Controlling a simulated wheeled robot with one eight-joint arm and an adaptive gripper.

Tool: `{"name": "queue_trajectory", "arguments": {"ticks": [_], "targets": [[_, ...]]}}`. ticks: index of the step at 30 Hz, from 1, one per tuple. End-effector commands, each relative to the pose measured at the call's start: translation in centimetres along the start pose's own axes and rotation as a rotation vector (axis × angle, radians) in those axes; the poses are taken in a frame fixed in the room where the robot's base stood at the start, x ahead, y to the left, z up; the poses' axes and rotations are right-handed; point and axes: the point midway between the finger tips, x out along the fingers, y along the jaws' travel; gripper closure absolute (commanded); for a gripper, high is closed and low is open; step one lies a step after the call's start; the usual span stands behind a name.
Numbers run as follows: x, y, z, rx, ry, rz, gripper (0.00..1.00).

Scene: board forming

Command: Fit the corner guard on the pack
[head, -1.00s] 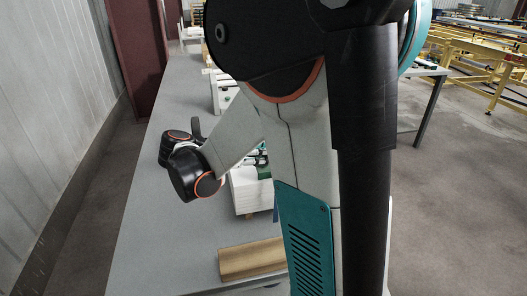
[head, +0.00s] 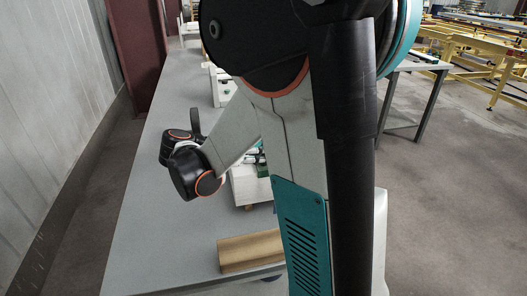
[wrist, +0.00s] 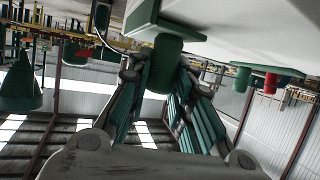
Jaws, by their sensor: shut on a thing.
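The corner guard (wrist: 166,55) is green, with a round stub below a flat angled part, and shows at the top of the wrist view. My gripper (wrist: 163,76) is shut on its stub. The white pack (wrist: 255,25) fills the upper right of the wrist view, close to the guard; I cannot tell whether they touch. In the head view the pack (head: 243,188) looks like a white stack on the bench, partly hidden by my arm. A bit of green (head: 262,170) shows at its far side beside my arm.
A tan block (head: 250,250) lies on the grey bench (head: 150,235) near its front edge. White fixtures (head: 221,85) stand farther along the bench. A wall runs on the left. Another table (head: 428,68) and yellow frames stand on the right, with open floor between.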

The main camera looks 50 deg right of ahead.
Motion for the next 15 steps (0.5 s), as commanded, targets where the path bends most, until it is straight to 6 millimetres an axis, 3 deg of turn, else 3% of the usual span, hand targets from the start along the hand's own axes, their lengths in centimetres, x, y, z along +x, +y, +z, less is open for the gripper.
{"name": "queue_trajectory", "arguments": {"ticks": [5,6,9,15], "targets": [[0.15,-0.01,0.38,0.000,0.000,0.000,1.00],[0.14,0.00,0.33,0.000,0.000,0.000,0.73],[0.12,0.00,0.30,0.000,0.000,0.000,0.56],[0.12,0.00,0.30,0.000,0.000,0.000,0.56]]}}
